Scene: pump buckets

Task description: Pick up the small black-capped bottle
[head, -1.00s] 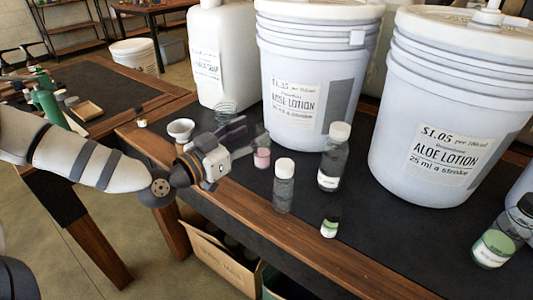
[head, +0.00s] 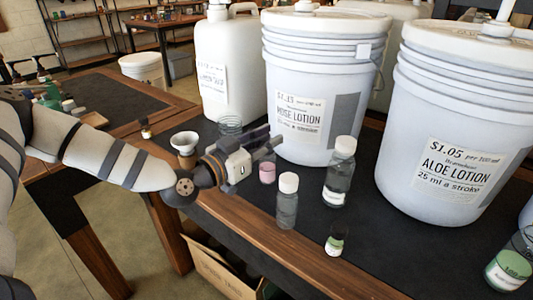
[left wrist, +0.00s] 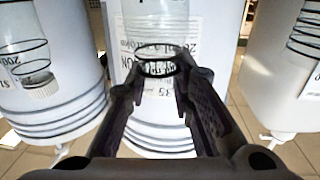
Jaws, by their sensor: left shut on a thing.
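My left gripper (head: 272,143) reaches in from the left over the dark table, in front of the rose lotion bucket. In the left wrist view its fingers (left wrist: 158,75) are close around a clear bottle (left wrist: 155,25), with a dark ring between the fingertips. A small pink bottle (head: 267,173) shows just below the fingers in the head view; its top is hidden, and I cannot tell whether it is the held one. A small black-capped bottle with a green and white label (head: 336,241) stands upright near the front edge, apart from the gripper. My right gripper is not in view.
White-capped clear bottles stand at the front (head: 287,205) and beside the bucket (head: 340,170). The rose lotion bucket (head: 318,85), aloe lotion bucket (head: 445,110) and white jug (head: 215,55) stand behind. A white funnel-shaped piece (head: 184,139) is left of the gripper.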

